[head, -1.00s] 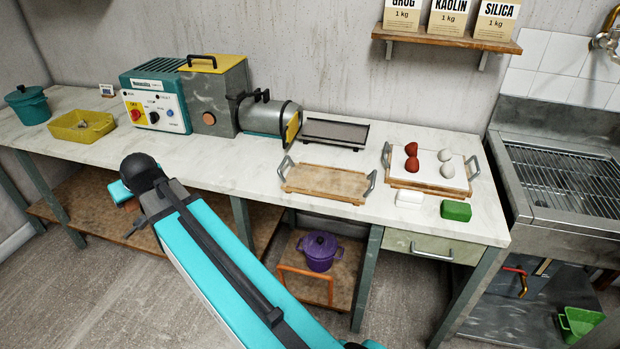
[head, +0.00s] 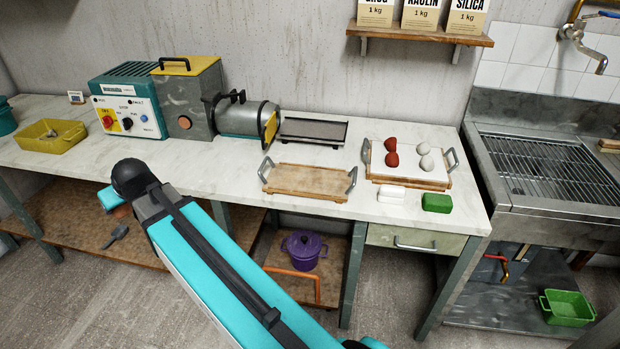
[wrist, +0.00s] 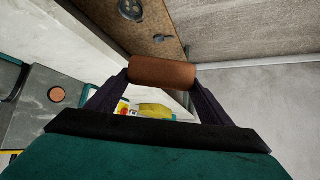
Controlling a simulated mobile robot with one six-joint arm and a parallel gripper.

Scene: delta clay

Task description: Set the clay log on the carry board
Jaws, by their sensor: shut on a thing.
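The clay log (wrist: 162,72), a short reddish-brown cylinder, is held crosswise between the two dark fingers of my gripper (wrist: 161,77) in the wrist view. My gripper is shut on it. In the head view my arm hides most of the gripper; a small brown patch shows beside the arm's teal end, at the bench's front edge. The carry board (head: 305,180) is a wooden tray with two grey handles. It lies empty on the bench, right of my arm and well apart from the gripper.
A second handled board (head: 410,181) bears a white slab with red and white lumps. White and green blocks (head: 436,203) lie before it. The clay machine (head: 190,100) and a dark tray (head: 313,131) stand behind the carry board. A yellow tub (head: 50,136) is at left.

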